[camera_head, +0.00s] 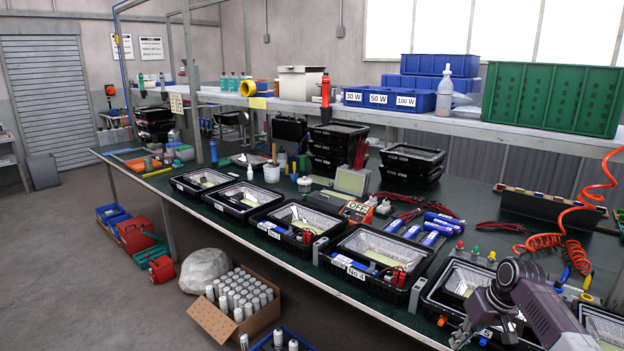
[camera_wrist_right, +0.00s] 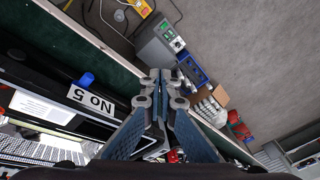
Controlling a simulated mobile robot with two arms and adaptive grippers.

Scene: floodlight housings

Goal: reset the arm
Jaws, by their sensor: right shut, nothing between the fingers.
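My right gripper (camera_head: 474,328) is at the lower right of the head view, over the near edge of the workbench (camera_head: 300,262). In the right wrist view its fingers (camera_wrist_right: 160,84) are together with nothing between them. A black floodlight housing (camera_head: 437,290) lies on the bench under and beside this gripper, partly hidden by it. A label reading No 5 (camera_wrist_right: 90,100) shows on a housing in the right wrist view. My left gripper is in neither view.
A row of housings runs along the near edge, including one labelled No 4 (camera_head: 358,272). An orange coiled hose (camera_head: 545,243) hangs at the right. A box of cans (camera_head: 232,318) stands on the floor. Blue bins (camera_head: 405,100) and a green crate (camera_head: 550,98) fill the shelf.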

